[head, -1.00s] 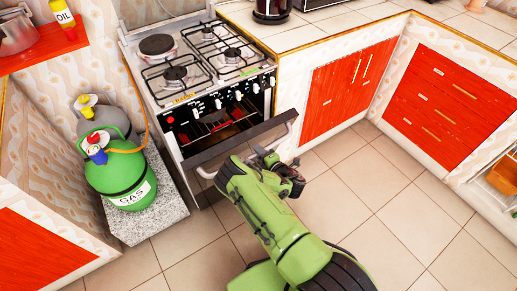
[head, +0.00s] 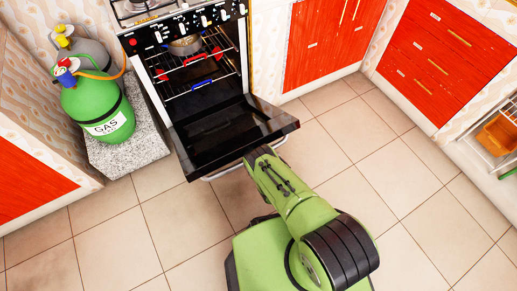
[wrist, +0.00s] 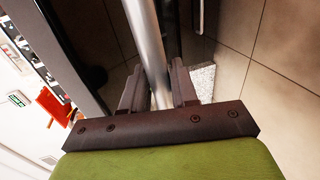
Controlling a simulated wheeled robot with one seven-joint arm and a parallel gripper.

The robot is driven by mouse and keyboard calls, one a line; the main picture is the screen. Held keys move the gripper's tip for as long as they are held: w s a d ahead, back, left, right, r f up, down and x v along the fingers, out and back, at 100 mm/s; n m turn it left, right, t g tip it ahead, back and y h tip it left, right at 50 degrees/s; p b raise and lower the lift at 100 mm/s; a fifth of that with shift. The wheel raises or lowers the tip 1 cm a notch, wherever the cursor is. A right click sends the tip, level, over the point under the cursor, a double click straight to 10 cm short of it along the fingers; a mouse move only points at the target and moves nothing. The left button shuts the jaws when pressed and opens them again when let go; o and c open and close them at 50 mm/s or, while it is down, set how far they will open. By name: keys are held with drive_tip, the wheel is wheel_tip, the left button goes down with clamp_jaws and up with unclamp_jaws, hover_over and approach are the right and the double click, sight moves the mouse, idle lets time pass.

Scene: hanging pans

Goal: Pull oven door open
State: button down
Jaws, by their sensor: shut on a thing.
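The oven door (head: 215,135) is swung far down and out from the oven (head: 195,60), with its dark inner side facing up. The silver door handle (head: 222,172) runs along its front edge. In the wrist view the handle (wrist: 146,35) passes between the two dark fingers of my gripper (wrist: 158,85), which is shut on it. In the head view my green arm reaches the door's front edge, and it hides the fingers there.
Inside the oven are wire racks (head: 190,75) and a round pan (head: 186,45). Green and grey gas bottles (head: 97,105) stand on a stone slab (head: 130,155) at the left. Red cabinets (head: 325,45) line the right. The tiled floor is clear around my base.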

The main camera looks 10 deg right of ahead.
drive_tip(key=shift+w+f, duration=0.1)
drive_tip(key=shift+f, duration=0.25)
drive_tip(key=shift+w, duration=0.1)
drive_tip(key=c, duration=1)
unclamp_jaws()
drive_tip(key=shift+f, duration=0.1)
